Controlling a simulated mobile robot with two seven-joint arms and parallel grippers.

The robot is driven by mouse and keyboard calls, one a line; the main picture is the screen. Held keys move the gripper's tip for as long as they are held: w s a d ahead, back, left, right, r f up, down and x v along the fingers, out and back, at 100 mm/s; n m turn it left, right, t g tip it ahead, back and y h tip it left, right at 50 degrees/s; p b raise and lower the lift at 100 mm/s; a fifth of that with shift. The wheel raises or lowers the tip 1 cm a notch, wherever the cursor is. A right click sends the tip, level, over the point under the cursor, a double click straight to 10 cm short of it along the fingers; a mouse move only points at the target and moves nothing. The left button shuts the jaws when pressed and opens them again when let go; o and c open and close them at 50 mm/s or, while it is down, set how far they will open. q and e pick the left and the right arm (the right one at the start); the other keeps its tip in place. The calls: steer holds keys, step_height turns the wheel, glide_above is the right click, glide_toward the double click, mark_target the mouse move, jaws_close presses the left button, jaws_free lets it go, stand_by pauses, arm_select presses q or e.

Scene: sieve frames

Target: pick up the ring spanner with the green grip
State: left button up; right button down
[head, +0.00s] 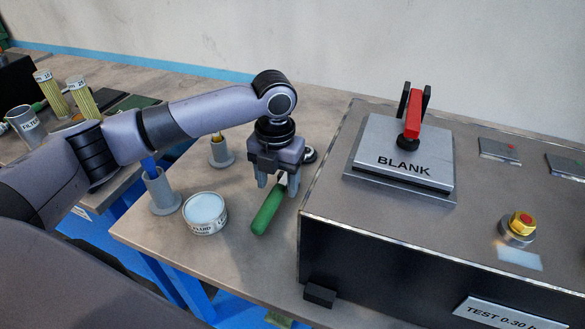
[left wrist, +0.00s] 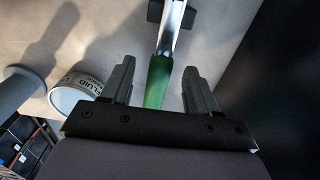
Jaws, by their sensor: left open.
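The ring spanner's green grip (head: 268,211) lies on the bench, pointing toward the front edge, left of the grey test box. Its far end is hidden behind my left gripper (head: 279,184) in the head view. In the left wrist view the green grip (left wrist: 158,82) and part of the metal shank (left wrist: 171,28) show between the fingers. My left gripper is open, pointing down over the spanner, with one finger on each side of it in the left wrist view (left wrist: 160,85). Whether the fingers touch it I cannot tell. My right gripper is not in view.
A fluid tin (head: 205,213) stands just left of the grip. Grey holders (head: 161,192) (head: 220,152) stand further left and behind. The test box (head: 330,222) with the BLANK plate (head: 405,150) rises close on the right.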

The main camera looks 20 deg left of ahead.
mark_target(279, 187)
arm_select(q)
step_height(279, 187, down, 3)
steer(key=shift+f, duration=0.15)
jaws_close()
steer(key=shift+w, duration=0.1)
